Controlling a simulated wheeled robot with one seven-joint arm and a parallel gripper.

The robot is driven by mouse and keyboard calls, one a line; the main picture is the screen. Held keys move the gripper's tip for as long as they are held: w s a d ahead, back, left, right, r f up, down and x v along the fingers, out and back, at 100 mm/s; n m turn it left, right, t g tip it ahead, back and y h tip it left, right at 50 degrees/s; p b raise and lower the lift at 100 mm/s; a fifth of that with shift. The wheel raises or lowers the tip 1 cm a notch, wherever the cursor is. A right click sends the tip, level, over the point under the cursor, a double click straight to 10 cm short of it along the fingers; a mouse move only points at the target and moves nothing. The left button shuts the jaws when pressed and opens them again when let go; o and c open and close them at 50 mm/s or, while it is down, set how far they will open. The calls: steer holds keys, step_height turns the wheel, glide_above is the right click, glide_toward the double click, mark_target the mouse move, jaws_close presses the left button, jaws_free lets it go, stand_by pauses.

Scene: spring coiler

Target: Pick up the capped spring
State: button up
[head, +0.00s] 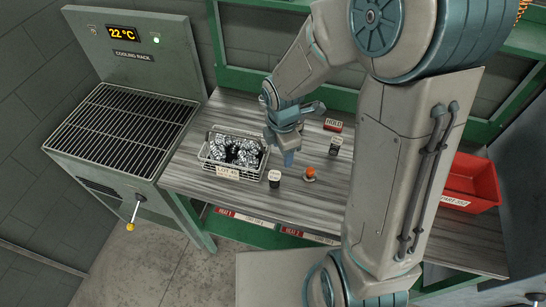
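A wire basket (262,172) with a lot label stands on the left part of the grey wooden bench and holds several dark and silvery coiled pieces. A small dark cylinder with a pale top (274,178) stands just right of the basket. A small piece with an orange top (309,174) stands to its right. A dark cylinder with a pale top (335,146) stands farther back. I cannot tell which of these is the capped spring. My gripper (289,160) points down between the basket and the orange-topped piece. Its finger gap and any held thing cannot be made out.
A red HOLD block (333,125) lies behind the small cylinders. A cooling rack (125,125) reading 22 °C stands left, with a lever (135,211) at its front. A red bin (470,183) is at the right. My arm hides the bench's right middle; the front bench strip is clear.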

mark_target(274, 175)
steer(key=f+n, duration=0.1)
steer(key=f, duration=0.2)
steer(key=a+f+n, duration=0.1)
steer(key=f, duration=0.2)
steer(key=a+f+n, duration=0.1)
steer(key=f, duration=0.2)
steer(key=shift+w+a+f+b, duration=0.15)
steer(key=shift+w+f+b, duration=0.05)
steer(key=shift+w+b, duration=0.1)
steer(key=shift+f+b, duration=2)
steer(key=shift+f, duration=0.95)
steer(key=shift+r, duration=0.1)
steer(key=c, duration=1.1)
